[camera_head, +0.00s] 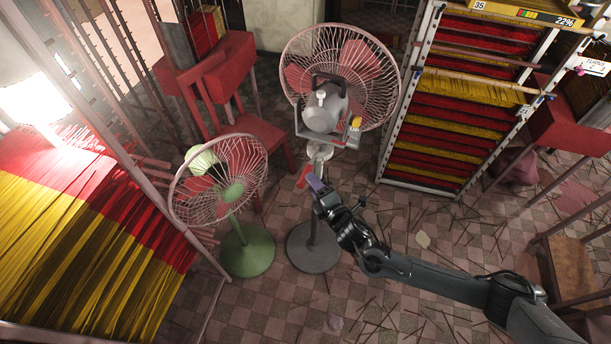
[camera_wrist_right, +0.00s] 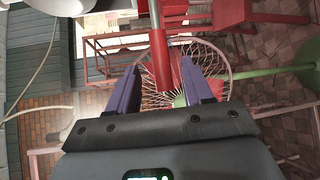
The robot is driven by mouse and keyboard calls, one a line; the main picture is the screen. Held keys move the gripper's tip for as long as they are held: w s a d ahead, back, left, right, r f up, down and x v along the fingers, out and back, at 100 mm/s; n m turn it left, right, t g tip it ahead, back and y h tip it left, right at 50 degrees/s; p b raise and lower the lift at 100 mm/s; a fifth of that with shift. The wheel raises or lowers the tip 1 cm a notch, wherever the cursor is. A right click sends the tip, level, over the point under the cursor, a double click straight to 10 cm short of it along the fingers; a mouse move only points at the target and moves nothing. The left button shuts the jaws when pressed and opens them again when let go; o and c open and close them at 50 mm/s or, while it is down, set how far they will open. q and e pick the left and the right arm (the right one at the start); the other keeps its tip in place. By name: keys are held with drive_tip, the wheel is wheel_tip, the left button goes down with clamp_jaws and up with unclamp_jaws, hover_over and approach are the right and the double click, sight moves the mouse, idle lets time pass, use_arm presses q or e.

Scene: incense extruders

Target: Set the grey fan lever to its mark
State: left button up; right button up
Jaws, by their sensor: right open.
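The grey fan (camera_head: 322,112) stands upright on a round dark base (camera_head: 314,247), with its cage facing away. A red lever-like handle (camera_head: 303,177) shows at its pole, just left of my right gripper (camera_head: 311,184). In the right wrist view the red handle (camera_wrist_right: 160,62) reaches down from the pole between the purple fingers of the right gripper (camera_wrist_right: 160,88), which are apart; I cannot tell whether they touch it. A small yellow tag (camera_head: 356,123) is on the grey fan's housing. I cannot make out the lever's mark. My left gripper is not in view.
A green-based fan (camera_head: 232,192) stands close on the left. A rack of red and yellow incense sticks (camera_head: 409,150) stands to the right, and red chairs (camera_head: 262,135) behind. Loose sticks lie on the checkered floor (camera_head: 400,290).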

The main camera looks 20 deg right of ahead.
drive_tip(key=shift+x, duration=2.7)
drive_tip(key=shift+a, duration=0.1)
drive_tip(key=shift+c, duration=0.4)
clamp_jaws()
